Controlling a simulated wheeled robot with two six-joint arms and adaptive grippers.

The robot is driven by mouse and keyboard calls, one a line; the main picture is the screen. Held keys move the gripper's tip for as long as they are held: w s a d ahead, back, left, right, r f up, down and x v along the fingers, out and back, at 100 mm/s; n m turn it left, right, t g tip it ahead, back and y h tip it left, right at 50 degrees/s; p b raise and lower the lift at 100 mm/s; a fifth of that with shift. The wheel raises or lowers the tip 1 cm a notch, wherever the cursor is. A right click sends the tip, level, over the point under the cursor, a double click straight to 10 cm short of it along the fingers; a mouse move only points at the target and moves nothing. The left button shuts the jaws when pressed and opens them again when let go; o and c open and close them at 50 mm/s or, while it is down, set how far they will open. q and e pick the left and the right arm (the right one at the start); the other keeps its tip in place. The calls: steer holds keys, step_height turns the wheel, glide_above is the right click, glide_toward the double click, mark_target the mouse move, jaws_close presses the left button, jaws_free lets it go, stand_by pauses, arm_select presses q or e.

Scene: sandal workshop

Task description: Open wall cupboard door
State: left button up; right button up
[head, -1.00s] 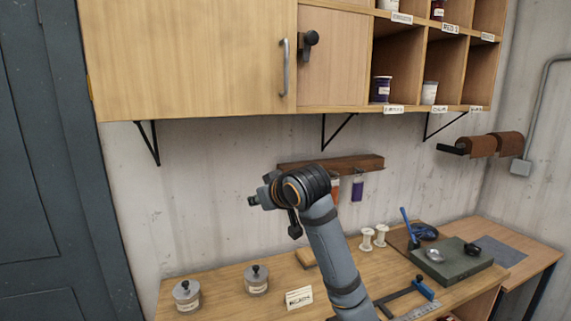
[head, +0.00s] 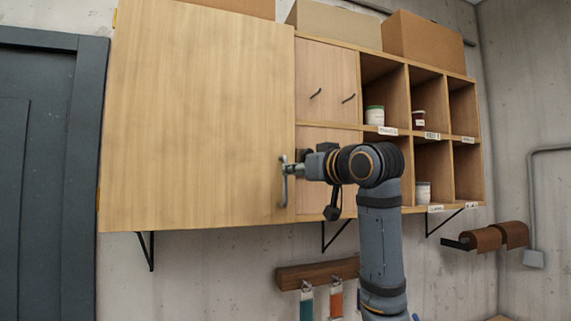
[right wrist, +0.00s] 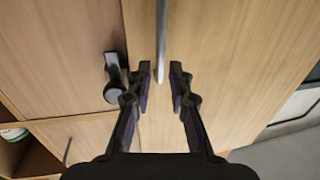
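The wall cupboard door (head: 195,120) is a large plain wooden panel at the left of the head view and looks shut. Its upright metal handle (head: 285,187) is near the door's right edge. My right gripper (head: 287,168) is at the handle, coming from the right. In the right wrist view my right gripper (right wrist: 162,75) is open, with the handle bar (right wrist: 161,35) in line between its two fingertips. Neither finger clearly touches the bar. My left gripper is not in view.
A dark knob (right wrist: 114,82) on a plate sits beside the handle, close to one finger. Open cubbies (head: 433,150) with jars are right of the door. Boxes (head: 425,40) stand on top. A wooden rack (head: 317,273) with hanging tools is below. A dark door (head: 45,180) is at left.

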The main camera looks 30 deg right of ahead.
mark_target(285, 200)
steer(key=w+p, duration=0.1)
steer(key=w, duration=0.4)
steer(key=shift+d, duration=0.1)
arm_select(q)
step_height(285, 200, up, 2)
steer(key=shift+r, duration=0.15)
arm_select(e)
steer(key=shift+s, duration=0.1)
jaws_close()
